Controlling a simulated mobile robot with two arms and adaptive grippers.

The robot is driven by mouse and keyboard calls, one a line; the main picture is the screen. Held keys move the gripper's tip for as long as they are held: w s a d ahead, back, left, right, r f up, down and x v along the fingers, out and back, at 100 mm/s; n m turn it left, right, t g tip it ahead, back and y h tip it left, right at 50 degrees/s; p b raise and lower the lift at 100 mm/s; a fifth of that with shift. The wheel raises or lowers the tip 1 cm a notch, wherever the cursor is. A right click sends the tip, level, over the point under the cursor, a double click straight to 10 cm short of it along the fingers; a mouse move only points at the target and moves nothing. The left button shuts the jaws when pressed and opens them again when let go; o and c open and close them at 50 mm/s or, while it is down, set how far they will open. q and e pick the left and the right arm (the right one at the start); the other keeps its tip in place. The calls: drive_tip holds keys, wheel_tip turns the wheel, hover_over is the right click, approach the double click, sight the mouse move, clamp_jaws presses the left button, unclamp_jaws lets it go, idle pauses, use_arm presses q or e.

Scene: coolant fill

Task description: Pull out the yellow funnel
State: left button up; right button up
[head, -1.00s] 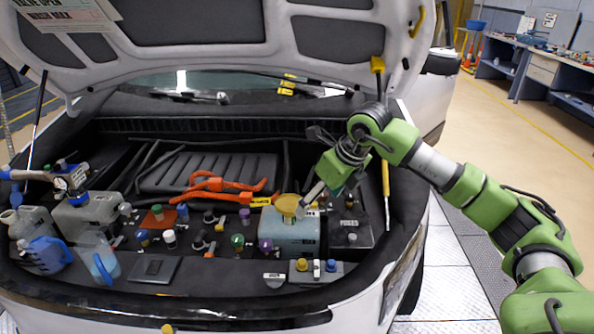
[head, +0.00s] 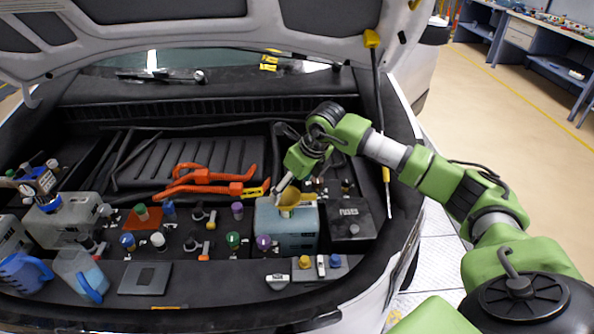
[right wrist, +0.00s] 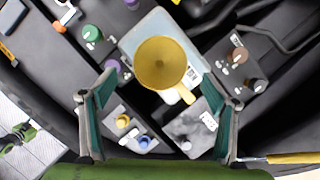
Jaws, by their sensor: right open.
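The yellow funnel (head: 287,199) stands in the top of the pale blue coolant tank (head: 286,234), on the right side of the engine bay. In the right wrist view the funnel (right wrist: 161,62) is seen from above, with its short handle pointing down and right. My right gripper (head: 280,190) is at the funnel in the head view. In the right wrist view its two fingers (right wrist: 153,92) are spread wide with nothing between them in contact, and the funnel lies ahead between their tips. My left gripper is not in view.
A black box (head: 349,219) stands right of the tank. Colored caps and an orange cable (head: 205,184) lie to the left. A small tray with yellow and blue caps (head: 320,268) is in front. The raised hood (head: 190,25) hangs above.

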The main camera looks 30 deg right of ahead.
sight(286, 195)
drive_tip(key=shift+p+x, duration=0.7)
drive_tip(key=shift+x, duration=2.45)
drive_tip(key=shift+r, duration=0.1)
drive_tip(key=c, duration=1.2)
drive_tip(key=shift+o, duration=1)
drive_tip(key=shift+r, duration=0.45)
drive_tip(key=shift+r+p, duration=1.45)
drive_tip(key=shift+r, duration=0.85)
